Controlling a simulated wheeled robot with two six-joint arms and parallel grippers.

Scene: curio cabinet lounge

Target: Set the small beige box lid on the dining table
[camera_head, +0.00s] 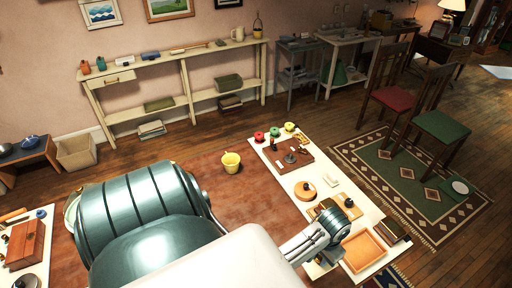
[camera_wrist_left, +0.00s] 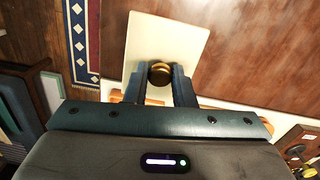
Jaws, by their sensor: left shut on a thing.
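My left gripper (camera_wrist_left: 159,80) is shut on the round brass knob (camera_wrist_left: 160,72) of a flat beige lid (camera_wrist_left: 180,37). The lid hangs under the fingers, and part of its near edge is hidden by the gripper. In the head view my left arm reaches over the long white table (camera_head: 278,168), and the left gripper (camera_head: 336,228) is above its near end. The lid cannot be told apart there. I cannot tell whether the lid touches anything. My right gripper is not in view.
A brown board with small items (camera_head: 284,157) lies farther back. A yellow bucket (camera_head: 231,162) stands on the floor. Two chairs stand beyond, right.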

